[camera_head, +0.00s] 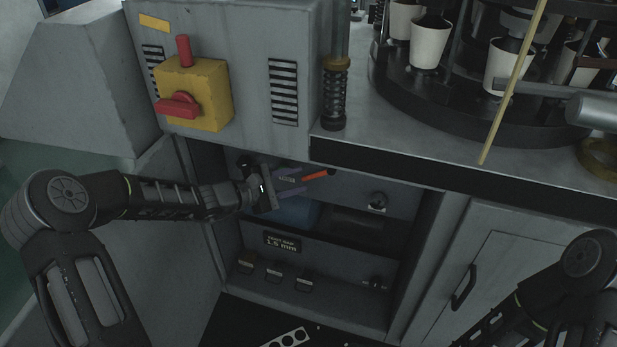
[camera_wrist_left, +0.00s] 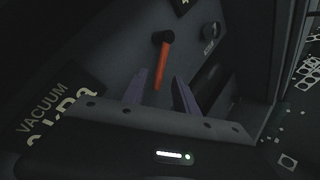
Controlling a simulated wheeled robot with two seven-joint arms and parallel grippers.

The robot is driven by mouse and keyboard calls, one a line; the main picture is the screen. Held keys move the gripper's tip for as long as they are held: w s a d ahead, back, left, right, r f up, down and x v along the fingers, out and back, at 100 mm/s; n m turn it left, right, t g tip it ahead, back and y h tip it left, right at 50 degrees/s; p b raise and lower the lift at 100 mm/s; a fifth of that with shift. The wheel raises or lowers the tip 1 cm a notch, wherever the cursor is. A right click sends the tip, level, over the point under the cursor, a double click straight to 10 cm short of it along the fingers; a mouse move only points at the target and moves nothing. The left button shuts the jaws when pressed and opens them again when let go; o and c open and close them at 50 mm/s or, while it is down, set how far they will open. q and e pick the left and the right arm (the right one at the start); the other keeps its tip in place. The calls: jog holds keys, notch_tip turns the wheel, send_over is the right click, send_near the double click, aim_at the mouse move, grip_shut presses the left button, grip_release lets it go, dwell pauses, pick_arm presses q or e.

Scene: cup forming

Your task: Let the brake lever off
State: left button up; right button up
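The brake lever has an orange-red handle (camera_head: 316,174), inside the open bay under the machine's worktop. In the left wrist view the handle (camera_wrist_left: 161,65) hangs slightly slanted from a dark round hub (camera_wrist_left: 163,38). My left gripper (camera_head: 301,178) reaches into the bay from the left, its two bluish-purple fingers apart. In the left wrist view my left gripper (camera_wrist_left: 159,78) is open, and the handle's lower end shows between the fingers. I cannot tell whether they touch it. Part of my right arm is at the lower right; its gripper is out of view.
A yellow box with a red rotary handle (camera_head: 178,106) is on the cabinet above my left arm. The worktop edge (camera_head: 400,166) overhangs the bay. A small knob (camera_head: 377,203) is right of the lever. Several small switches (camera_head: 273,276) line the bay's lower panel.

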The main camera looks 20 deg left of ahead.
aim_at(311, 177)
pick_arm(q)
jog(key=x, duration=0.4)
jog(key=shift+w+d+f, duration=0.15)
jog(key=shift+w+d, duration=0.05)
jog(key=shift+w, duration=0.15)
grip_shut()
dwell(1.1)
